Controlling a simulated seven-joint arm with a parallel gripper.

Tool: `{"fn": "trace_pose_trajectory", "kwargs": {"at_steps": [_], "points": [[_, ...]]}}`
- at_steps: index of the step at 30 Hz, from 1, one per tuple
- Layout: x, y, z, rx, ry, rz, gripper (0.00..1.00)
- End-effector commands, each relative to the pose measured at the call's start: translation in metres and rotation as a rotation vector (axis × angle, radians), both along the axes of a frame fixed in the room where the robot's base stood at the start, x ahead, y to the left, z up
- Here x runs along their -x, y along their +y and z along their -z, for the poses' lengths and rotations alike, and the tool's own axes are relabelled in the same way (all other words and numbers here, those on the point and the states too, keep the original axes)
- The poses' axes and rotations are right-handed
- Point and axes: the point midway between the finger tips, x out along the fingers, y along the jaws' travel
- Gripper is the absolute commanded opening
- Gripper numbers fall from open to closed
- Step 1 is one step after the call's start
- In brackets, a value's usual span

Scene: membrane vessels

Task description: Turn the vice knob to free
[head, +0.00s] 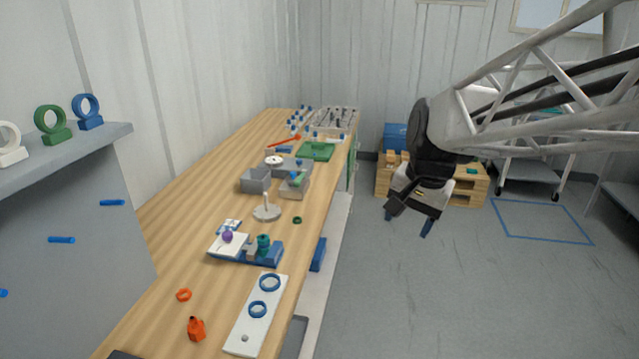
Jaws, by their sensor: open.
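A small blue fixture (262,258) that looks like the vice sits on the wooden bench, left of the picture's middle. It carries a white plate (222,247), a purple ball-like part (227,236) and a teal upright part (263,244). I cannot tell which of these is the vice knob, nor read any setting on it. My gripper (408,224) hangs open and empty over the floor, right of the bench and well apart from the vice. Its two dark blue fingertips point down.
The bench (200,215) also holds a white strip with blue rings (254,312), an orange bottle-like piece (196,329), a round stand with a post (267,212) and grey bins (256,179). A grey shelf unit (70,220) stands at left. The floor (450,300) below my gripper is clear.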

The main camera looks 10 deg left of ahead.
Motion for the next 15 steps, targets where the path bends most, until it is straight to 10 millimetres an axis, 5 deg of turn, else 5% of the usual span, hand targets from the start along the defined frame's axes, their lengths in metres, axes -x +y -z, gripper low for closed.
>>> {"fn": "trace_pose_trajectory", "kwargs": {"at_steps": [15], "points": [[-0.094, 0.12, 0.02, -0.07, 0.127, 0.143, 0.61]]}}
